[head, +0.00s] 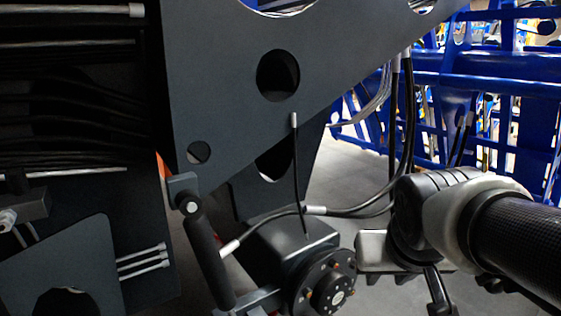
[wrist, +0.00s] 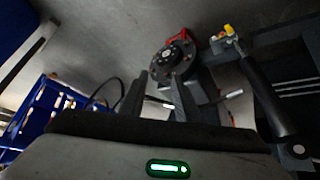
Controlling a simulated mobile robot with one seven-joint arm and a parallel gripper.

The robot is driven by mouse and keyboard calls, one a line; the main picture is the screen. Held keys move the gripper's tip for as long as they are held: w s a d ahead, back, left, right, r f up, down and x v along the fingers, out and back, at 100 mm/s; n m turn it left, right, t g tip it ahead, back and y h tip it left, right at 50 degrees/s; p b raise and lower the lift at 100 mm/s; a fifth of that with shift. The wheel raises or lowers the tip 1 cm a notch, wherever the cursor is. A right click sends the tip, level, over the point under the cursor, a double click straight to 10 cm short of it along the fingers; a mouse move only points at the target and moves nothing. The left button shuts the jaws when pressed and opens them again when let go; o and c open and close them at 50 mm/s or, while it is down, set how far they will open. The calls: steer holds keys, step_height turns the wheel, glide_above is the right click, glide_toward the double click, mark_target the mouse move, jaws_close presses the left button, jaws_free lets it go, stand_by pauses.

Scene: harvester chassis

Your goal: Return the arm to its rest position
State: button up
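My gripper (wrist: 158,88) shows in the wrist view as two dark fingers standing apart, with a gap between them. I see nothing clamped in that gap. In the head view my arm (head: 515,240) reaches in from the right edge, its wrist end beside the hub and hoses at the lower middle. The fingertips are hard to make out there. A round black hub (head: 328,285) is on the chassis to the left of my wrist; it also shows beyond the fingers in the wrist view (wrist: 172,62).
A large dark chassis plate (head: 235,105) fills the upper middle. Black hoses (head: 355,212) with metal ends run close by my wrist. A dark cylinder (head: 207,255) stands left of the hub. Blue racks (head: 480,75) stand behind. Grey floor (head: 345,175) shows between.

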steer(key=s+a+n+y, duration=0.1)
steer(key=s+a, duration=0.3)
steer(key=s, duration=0.4)
step_height(320, 180, up, 25)
steer(key=g+p, duration=0.1)
steer(key=p, duration=2.5)
steer(key=shift+s+d+r, duration=0.1)
